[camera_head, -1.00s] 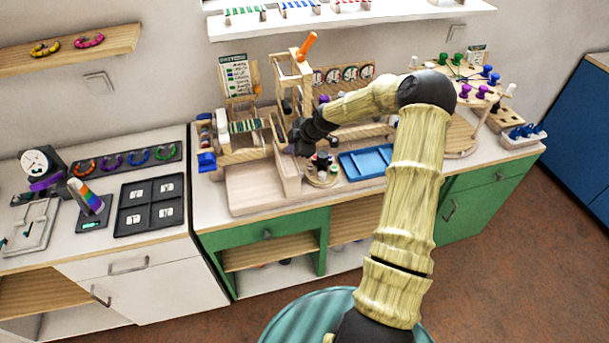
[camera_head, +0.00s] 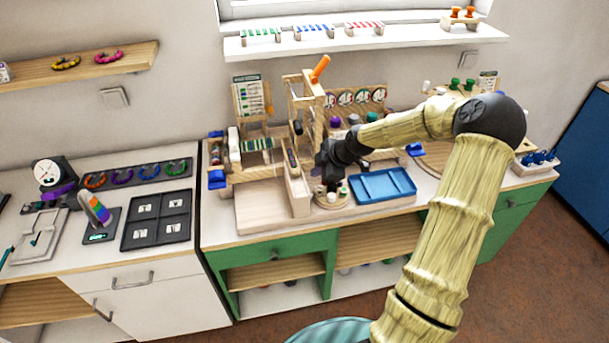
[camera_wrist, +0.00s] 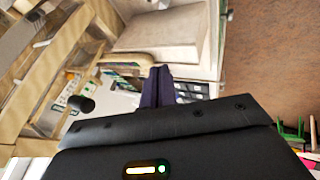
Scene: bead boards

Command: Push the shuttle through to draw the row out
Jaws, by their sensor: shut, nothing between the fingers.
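A wooden bead device stands on the counter, with a row of green and white beads (camera_head: 257,144) across it and an upright wooden frame (camera_head: 312,110) at its right. A shallow pale wooden tray (camera_head: 262,205) lies in front; it also shows in the wrist view (camera_wrist: 165,35). I cannot tell which part is the shuttle. My gripper (camera_head: 330,178) is shut and empty, just right of the frame and tray, above a small round holder (camera_head: 331,199). In the wrist view its dark fingers (camera_wrist: 157,84) point toward the tray. A black knob (camera_wrist: 80,103) is left of them.
A blue tray (camera_head: 382,186) lies right of my gripper. Blue handles (camera_head: 217,179) stick out at the device's left. An orange handle (camera_head: 320,68) tops the frame. A black sectioned tray (camera_head: 157,220) is on the left counter.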

